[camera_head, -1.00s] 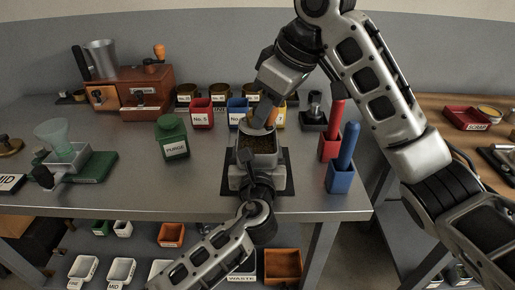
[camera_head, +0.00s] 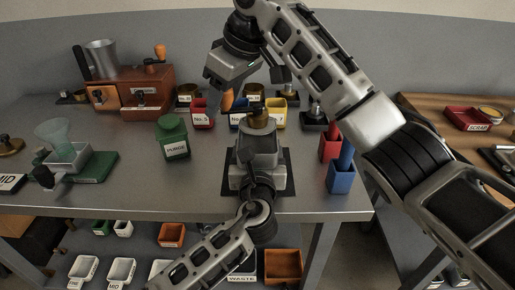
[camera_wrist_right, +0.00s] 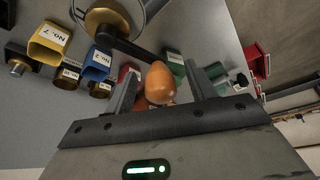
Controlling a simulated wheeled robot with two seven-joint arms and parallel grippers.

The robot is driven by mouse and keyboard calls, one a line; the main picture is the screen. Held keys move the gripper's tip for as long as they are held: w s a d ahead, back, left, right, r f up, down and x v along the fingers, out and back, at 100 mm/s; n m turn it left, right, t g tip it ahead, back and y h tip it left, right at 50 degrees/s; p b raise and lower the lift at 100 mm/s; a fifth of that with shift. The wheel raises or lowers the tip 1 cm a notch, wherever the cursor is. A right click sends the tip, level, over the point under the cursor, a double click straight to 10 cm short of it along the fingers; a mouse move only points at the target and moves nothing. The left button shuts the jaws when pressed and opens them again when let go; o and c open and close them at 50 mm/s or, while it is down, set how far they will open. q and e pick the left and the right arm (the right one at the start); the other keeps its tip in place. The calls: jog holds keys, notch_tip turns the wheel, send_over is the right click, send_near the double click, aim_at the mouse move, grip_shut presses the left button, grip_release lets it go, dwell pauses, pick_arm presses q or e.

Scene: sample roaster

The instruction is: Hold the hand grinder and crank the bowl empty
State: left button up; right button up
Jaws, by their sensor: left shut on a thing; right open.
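In the right wrist view the crank's brass hub (camera_wrist_right: 106,22) shows, with a dark arm leading to an orange knob (camera_wrist_right: 160,84). My right gripper (camera_head: 220,92) is open, up and left of the grinder. Its two fingers stand either side of the orange knob, which also shows in the head view (camera_head: 227,101). I cannot see into the bowl.
A red box (camera_head: 202,118), a yellow box (camera_head: 278,118) and several dark tins stand behind the grinder. A green purge jar (camera_head: 173,139) stands left. Red and blue containers (camera_head: 341,178) stand right.

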pick_arm(q)
jog(key=shift+r, duration=0.15)
jog(key=shift+d, duration=0.1)
pick_arm(e)
jog(key=shift+r, duration=4.05)
pick_arm(q)
jog(key=shift+s, duration=0.1)
jog(key=o, duration=1.2)
jog(key=shift+o, duration=0.2)
